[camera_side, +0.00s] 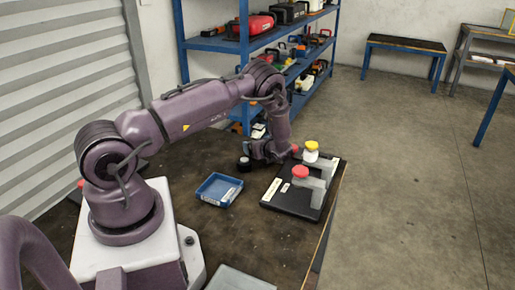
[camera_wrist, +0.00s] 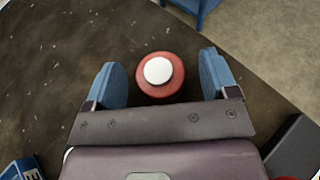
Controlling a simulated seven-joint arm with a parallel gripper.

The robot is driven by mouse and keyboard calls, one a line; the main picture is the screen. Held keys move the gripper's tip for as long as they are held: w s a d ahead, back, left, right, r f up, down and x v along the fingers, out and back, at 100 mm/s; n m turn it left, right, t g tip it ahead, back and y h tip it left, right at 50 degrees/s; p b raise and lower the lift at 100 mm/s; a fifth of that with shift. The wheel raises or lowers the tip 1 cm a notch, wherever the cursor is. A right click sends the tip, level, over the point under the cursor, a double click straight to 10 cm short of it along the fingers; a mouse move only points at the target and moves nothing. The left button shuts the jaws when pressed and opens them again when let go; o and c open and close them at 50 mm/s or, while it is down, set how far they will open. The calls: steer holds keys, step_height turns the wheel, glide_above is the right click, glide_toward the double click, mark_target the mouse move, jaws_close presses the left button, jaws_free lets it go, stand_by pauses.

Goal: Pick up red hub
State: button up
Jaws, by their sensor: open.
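In the wrist view, a round red hub (camera_wrist: 143,84) with a white top centre lies between the two blue fingers of my gripper (camera_wrist: 160,66). The fingers are apart, with a visible gap on each side of the hub. In the side view, my gripper (camera_side: 268,151) is low over the far part of the table, left of the black board's far end. The hub between the fingers is not clearly visible there, as the gripper hides that spot.
A black board (camera_side: 272,197) with grey stands carries a red-capped piece (camera_side: 301,171) and a yellow-capped piece (camera_side: 311,146). A blue tray (camera_side: 219,190) sits to the left. The brown table (camera_side: 170,215) is mostly clear. A blue shelf (camera_side: 236,45) stands behind.

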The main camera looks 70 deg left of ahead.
steer(key=c, duration=1.1)
steer(key=shift+o, duration=0.2)
steer(key=shift+r, duration=0.15)
